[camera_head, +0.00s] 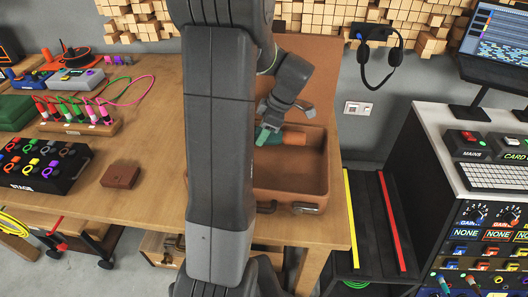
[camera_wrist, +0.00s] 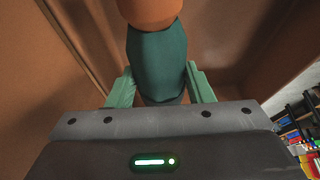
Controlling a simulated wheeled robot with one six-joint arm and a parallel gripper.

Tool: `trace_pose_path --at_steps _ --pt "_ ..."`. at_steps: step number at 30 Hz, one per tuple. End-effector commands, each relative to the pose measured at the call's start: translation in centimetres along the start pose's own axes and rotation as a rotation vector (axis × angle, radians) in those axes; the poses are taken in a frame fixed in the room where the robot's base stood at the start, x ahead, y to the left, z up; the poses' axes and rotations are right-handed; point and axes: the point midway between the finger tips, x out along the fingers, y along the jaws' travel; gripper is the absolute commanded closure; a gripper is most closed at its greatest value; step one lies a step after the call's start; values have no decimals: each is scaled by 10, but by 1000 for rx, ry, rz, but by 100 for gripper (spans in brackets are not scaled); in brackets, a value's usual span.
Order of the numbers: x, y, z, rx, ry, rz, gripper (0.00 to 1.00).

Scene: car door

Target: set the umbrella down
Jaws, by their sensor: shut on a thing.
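The umbrella (camera_head: 294,138) is a short folded one with a dark teal body and an orange end. It lies within the outline of the open brown suitcase (camera_head: 290,207), near its back. My gripper (camera_head: 266,133) is shut on the teal part. In the wrist view the pale green fingers (camera_wrist: 162,90) stand on both sides of the umbrella's teal body (camera_wrist: 158,58), with the orange end pointing away from the palm. Brown case walls surround it there. Whether the umbrella touches the case floor I cannot tell. My arm hides the case's left part.
The suitcase stands on a wooden table (camera_head: 150,190) near its right edge, lid raised at the back. A brown wallet (camera_head: 120,175) and a black box of colored clips (camera_head: 45,165) are to the left. A dark shelf with yellow and red strips (camera_head: 375,220) stands right of the table.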

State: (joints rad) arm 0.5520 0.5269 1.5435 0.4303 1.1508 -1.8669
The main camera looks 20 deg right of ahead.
Motion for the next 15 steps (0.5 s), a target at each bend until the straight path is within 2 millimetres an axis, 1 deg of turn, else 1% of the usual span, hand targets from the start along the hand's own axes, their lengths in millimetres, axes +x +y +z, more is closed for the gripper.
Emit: trace_pose_path --at_steps 1,7,12,15 --pt "7 0 3 2 0 -3 85" --pt "21 0 9 1 0 -2 85" --pt "44 0 18 3 1 -2 85" --pt "50 0 21 1 0 0 85"
